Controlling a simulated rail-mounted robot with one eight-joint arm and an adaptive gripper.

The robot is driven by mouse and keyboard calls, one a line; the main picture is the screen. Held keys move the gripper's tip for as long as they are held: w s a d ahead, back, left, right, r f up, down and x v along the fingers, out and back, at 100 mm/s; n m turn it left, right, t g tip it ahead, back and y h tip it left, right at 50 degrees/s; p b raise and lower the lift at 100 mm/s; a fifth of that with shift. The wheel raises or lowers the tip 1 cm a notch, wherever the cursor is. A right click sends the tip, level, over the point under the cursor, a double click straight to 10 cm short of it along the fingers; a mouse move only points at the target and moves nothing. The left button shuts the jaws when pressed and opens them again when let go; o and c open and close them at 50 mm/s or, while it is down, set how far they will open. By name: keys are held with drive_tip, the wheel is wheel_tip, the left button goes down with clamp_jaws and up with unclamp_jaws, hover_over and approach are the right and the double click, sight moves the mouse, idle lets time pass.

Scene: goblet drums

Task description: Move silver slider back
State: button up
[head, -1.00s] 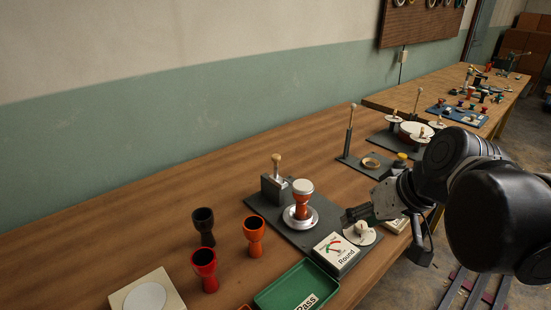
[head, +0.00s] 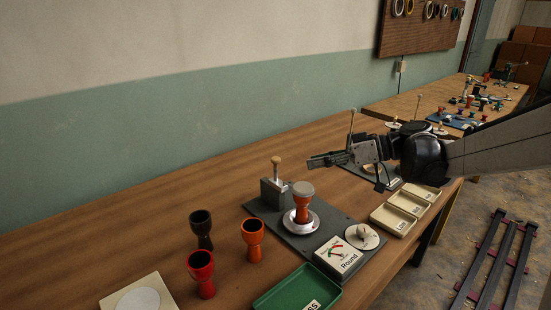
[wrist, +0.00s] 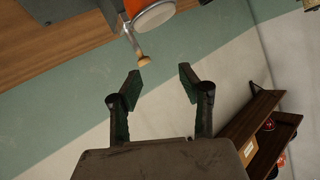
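A grey block with a silver post and a wooden knob (head: 277,170) stands at the back of a dark grey plate (head: 338,222); I cannot tell for sure that this is the silver slider. An orange goblet drum with a pale head (head: 303,203) stands upright on a round silver base (head: 291,227) in front of it. My gripper (head: 311,162) is in the air to the right of the knob, apart from it. In the wrist view its two fingers (wrist: 162,80) are spread and empty, with the wooden knob (wrist: 144,60) beyond them.
A Round gauge card (head: 338,254) and a white dial (head: 362,236) sit at the plate's front right. Black (head: 201,228), red (head: 201,272) and orange (head: 253,238) goblets stand at left. A green tray (head: 297,291) lies in front; cream trays (head: 405,208) lie at right.

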sight(276, 158)
drive_tip(key=w+d+f+n+g+y+b, duration=0.1)
drive_tip(key=w+d+f+n+y, duration=0.25)
drive_tip(key=w+n, duration=0.2)
drive_tip(key=shift+y, duration=0.25)
drive_tip(key=a+b, duration=0.1)
drive_tip(key=a, duration=0.8)
drive_tip(key=a+b, duration=0.1)
drive_tip(key=a, duration=0.4)
drive_tip(key=shift+w+a+r+b, duration=0.2)
drive_tip(key=shift+w+r+b, duration=0.1)
drive_tip(key=shift+w+b, duration=0.05)
drive_tip(key=shift+c, duration=0.4)
clamp_jaws()
